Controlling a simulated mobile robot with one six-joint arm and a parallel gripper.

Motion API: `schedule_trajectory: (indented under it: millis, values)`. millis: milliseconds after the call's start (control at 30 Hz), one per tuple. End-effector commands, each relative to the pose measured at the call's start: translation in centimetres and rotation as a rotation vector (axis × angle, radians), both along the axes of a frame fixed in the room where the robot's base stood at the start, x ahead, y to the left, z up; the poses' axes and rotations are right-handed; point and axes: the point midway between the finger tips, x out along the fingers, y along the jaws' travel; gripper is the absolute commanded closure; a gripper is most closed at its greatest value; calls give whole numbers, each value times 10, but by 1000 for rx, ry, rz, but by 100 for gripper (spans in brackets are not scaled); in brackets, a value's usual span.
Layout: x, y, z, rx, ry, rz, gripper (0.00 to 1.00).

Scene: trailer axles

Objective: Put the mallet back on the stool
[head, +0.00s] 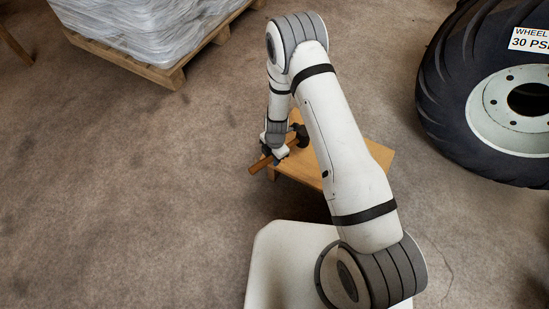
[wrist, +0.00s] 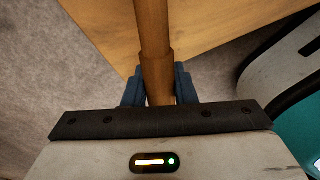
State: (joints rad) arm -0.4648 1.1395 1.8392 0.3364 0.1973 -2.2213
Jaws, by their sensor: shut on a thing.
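The mallet has a brown wooden handle (head: 258,166) and a dark head (head: 301,131) in the head view. My gripper (head: 271,157) is shut on the handle, with the handle's end sticking out to the lower left. In the wrist view the handle (wrist: 153,40) runs up from between the blue fingers of my gripper (wrist: 158,88). The stool (head: 376,153) has a light wooden top, partly hidden by my arm. Its top (wrist: 215,22) also shows beneath the handle in the wrist view. I cannot tell whether the mallet touches the stool.
A pallet (head: 165,73) with a wrapped load (head: 150,25) stands at the top left. A large wheel (head: 445,100) with a tyre pressure label stands at the right, near the stool.

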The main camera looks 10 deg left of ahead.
Motion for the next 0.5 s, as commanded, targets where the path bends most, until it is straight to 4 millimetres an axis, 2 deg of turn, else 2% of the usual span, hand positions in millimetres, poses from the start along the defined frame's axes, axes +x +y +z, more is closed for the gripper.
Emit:
schedule_trajectory:
  millis: [333,367,500]
  values:
    - [1,1,-2,2,-3,2,100]
    - [1,1,-2,1,-2,2,74]
    - [1,1,-1,1,-2,2,63]
